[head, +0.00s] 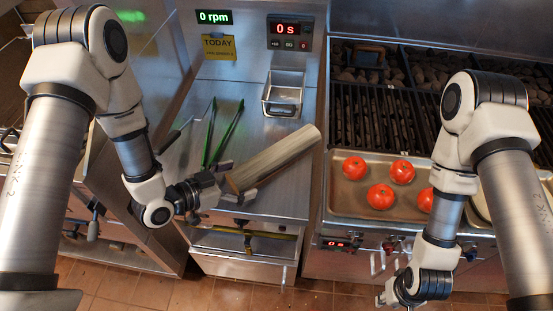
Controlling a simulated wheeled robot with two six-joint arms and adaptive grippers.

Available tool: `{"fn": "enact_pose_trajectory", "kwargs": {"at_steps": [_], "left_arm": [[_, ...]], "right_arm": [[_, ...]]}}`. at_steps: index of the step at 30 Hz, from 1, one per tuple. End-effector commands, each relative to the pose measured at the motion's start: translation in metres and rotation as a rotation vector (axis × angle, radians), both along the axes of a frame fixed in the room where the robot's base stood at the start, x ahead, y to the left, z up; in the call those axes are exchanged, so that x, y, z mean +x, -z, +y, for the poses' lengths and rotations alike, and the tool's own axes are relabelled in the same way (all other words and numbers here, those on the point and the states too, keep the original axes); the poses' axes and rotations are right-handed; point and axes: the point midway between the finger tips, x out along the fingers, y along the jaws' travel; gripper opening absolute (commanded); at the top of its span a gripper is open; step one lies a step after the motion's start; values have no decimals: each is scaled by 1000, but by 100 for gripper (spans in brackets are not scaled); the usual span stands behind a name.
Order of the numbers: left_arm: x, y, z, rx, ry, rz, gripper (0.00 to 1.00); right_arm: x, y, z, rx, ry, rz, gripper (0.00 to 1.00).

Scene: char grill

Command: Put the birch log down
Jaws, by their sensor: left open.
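The birch log (276,158) is a pale, grey-brown cylinder over the steel counter (285,198), slanting from my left gripper up to the right. Its near end sits between the spread fingers of my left gripper (236,184), which is open. I cannot tell whether the fingers touch the log, or whether its whole length rests on the counter. My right gripper (385,297) is low in the picture, in front of the grill unit and away from the log. Its fingers are too small and partly hidden to read.
Green-handled tongs (209,135) lie left of the log. A small steel container (283,94) stands behind it. To the right, a tray (343,205) holds several tomatoes (381,196) before the grill grates (370,112). Bare counter lies in front of the log.

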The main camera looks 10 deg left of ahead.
Motion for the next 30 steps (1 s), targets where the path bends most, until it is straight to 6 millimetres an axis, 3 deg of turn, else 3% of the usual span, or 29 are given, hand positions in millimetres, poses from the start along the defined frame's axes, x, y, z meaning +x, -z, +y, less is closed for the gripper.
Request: {"fn": "enact_pose_trajectory", "kwargs": {"at_steps": [4, 5, 12, 14, 23, 30], "left_arm": [[0, -1, 0, 0, -1, 0, 94], [0, -1, 0, 0, -1, 0, 87], [0, -1, 1, 0, 0, 1, 5], [0, -2, 0, 0, -1, -1, 0], [0, -4, 1, 0, 0, 0, 0], [1, -25, 1, -1, -1, -5, 0]], "right_arm": [[0, -1, 0, 0, 0, 0, 31], [0, -1, 0, 0, 0, 0, 31], [0, -1, 0, 0, 0, 0, 31], [0, -1, 0, 0, 0, 0, 31], [0, 1, 0, 0, 0, 0, 31], [0, 9, 0, 0, 0, 0, 31]]}}
